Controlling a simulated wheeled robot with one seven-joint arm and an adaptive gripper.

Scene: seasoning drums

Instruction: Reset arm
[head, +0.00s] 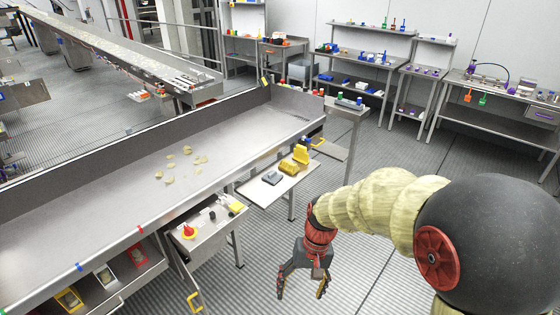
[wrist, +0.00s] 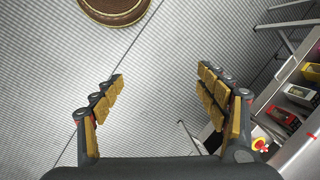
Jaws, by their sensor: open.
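My gripper (head: 303,284) hangs open and empty above the striped metal floor, pointing downward in the head view. In the wrist view my gripper (wrist: 157,85) has its two padded fingers spread wide, with only floor between them. My arm, in a pale yellow cover, reaches in from the right of the head view. The gripper is to the right of the steel tables and apart from them.
A long steel conveyor trough (head: 130,200) holds several pale chips. A small side table (head: 215,222) bears a red-and-yellow item (head: 189,231). A white side table (head: 262,188) bears a yellow device (head: 300,155). Stocked workbenches (head: 360,60) line the back. Floor around the gripper is clear.

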